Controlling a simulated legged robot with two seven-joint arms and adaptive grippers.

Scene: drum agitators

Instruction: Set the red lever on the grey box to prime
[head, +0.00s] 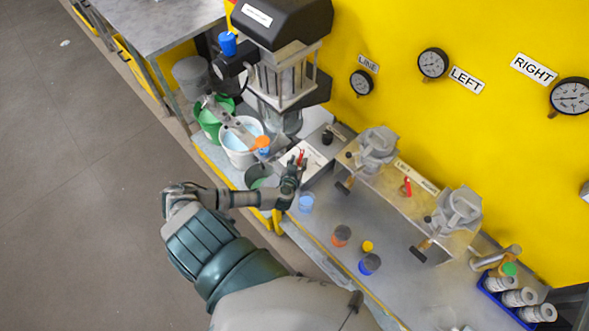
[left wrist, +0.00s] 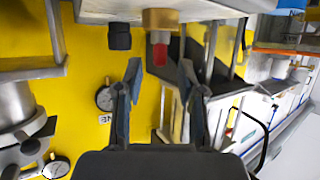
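The grey box (head: 317,158) stands on the bench beside the yellow wall, with a red lever (head: 301,157) and a black knob (head: 327,137) on it. In the left wrist view the red lever (left wrist: 160,53) sticks out of a brass-coloured base (left wrist: 160,20), with the black knob (left wrist: 119,37) to its left. My left gripper (head: 292,172) is at the lever's near side. In the left wrist view its two fingers (left wrist: 160,72) are apart, with the lever showing between and beyond their tips. Contact with the lever cannot be made out. My right gripper is not in view.
A white bucket (head: 238,155) and a green bucket (head: 208,128) stand left of the box. The agitator (head: 285,75) rises behind. Two valves on a panel (head: 390,190) with another red lever (head: 407,187) stand to the right. Small cups, including a blue one (head: 370,264), stand on the bench.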

